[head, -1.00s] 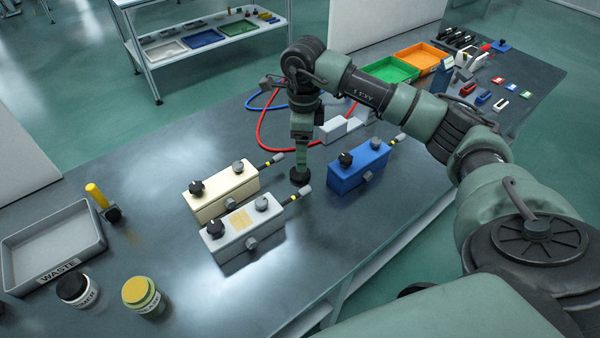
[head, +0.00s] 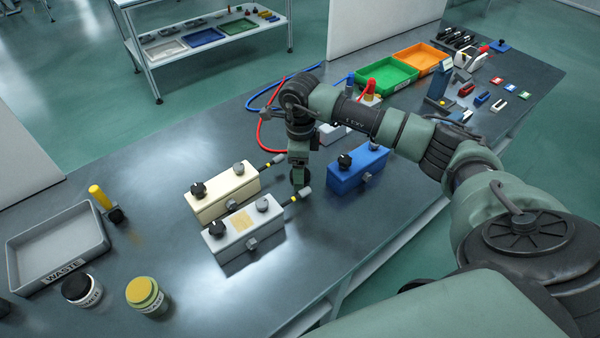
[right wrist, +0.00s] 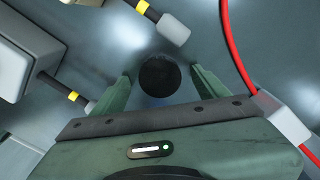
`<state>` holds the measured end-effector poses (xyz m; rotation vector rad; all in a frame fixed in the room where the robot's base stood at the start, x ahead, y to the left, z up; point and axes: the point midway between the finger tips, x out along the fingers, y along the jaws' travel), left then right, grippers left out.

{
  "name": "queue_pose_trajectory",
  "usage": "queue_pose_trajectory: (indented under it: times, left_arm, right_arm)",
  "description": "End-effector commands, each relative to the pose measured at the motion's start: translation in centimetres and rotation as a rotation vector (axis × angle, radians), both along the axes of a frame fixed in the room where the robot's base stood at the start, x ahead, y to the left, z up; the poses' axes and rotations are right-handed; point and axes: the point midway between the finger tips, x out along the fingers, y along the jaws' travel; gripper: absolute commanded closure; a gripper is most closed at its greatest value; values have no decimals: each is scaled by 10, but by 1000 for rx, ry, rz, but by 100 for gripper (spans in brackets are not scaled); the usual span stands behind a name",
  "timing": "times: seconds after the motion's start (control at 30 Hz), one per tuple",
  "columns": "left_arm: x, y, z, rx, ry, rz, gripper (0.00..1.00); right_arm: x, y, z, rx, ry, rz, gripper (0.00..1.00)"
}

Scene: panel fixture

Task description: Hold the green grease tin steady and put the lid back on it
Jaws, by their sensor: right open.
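The green grease tin (head: 146,295) stands near the front left of the bench in the head view, upright, its yellow top showing without a lid. A dark round piece, which looks like its lid, (right wrist: 159,75) shows between the finger tips in the right wrist view. My right gripper (right wrist: 160,85) is open, its two green fingers on either side of this piece, with gaps left. In the head view my right gripper (head: 299,176) points down at the bench and mostly hides the piece. My left gripper is not in view.
A cream box (head: 222,193), a silver box (head: 244,230) and a blue box (head: 358,170) with knobs and plugs stand close around my right gripper. A black-topped jar (head: 80,290) and the waste tray (head: 55,245) are near the tin. A red hose (right wrist: 236,45) curves nearby.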

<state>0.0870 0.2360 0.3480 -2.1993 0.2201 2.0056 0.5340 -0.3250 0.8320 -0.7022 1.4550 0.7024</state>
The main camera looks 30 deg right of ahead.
Motion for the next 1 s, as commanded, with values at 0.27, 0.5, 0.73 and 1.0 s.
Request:
queue_pose_trajectory:
  times: [0.27, 0.5, 0.73, 1.0]
  left_arm:
    - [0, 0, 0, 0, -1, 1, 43]
    - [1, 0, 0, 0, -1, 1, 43]
    - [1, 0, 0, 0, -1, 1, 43]
    - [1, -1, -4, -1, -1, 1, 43]
  right_arm:
    - [0, 0, 0, 0, 0, 0, 51]
    - [0, 0, 1, 0, 0, 0, 89]
    - [0, 0, 2, 0, -1, 0, 89]
    - [1, 0, 26, 1, -6, 1, 89]
